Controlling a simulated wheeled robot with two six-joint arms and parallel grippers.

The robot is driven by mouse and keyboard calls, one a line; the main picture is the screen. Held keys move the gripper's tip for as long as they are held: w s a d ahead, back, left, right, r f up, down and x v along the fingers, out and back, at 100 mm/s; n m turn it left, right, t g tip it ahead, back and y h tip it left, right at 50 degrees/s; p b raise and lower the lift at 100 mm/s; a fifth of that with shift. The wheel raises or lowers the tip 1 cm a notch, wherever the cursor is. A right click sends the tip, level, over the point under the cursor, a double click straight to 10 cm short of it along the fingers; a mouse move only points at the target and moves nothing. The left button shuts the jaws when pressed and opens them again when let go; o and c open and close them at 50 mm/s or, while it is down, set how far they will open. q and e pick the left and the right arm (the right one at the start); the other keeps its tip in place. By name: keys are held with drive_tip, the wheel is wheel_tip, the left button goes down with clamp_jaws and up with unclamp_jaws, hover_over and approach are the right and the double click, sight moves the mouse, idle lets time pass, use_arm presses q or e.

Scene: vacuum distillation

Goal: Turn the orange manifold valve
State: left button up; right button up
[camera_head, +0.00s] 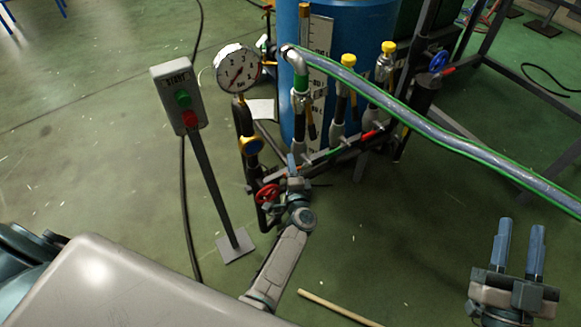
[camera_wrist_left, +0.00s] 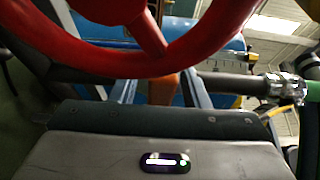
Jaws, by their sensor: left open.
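A red handwheel (camera_head: 268,194) sits low on the manifold's left end. It crosses the top of the left wrist view (camera_wrist_left: 150,55), very close to the camera. My left gripper (camera_head: 293,168) is just right of the wheel, at the dark manifold pipe (camera_head: 328,155). In the wrist view its fingers (camera_wrist_left: 160,88) are apart, with an orange-brown part (camera_wrist_left: 187,82) showing behind the wheel near them. I cannot tell whether they touch it. The orange valve is hard to pick out in the head view. My right gripper (camera_head: 521,228) is open and empty at lower right.
A pressure gauge (camera_head: 238,70) and a button post (camera_head: 182,97) stand left of the manifold. A blue drum (camera_head: 348,42) stands behind. A green-striped hose (camera_head: 430,128) runs right above the floor. Open green floor lies at front right.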

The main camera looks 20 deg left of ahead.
use_arm(q)
clamp_jaws()
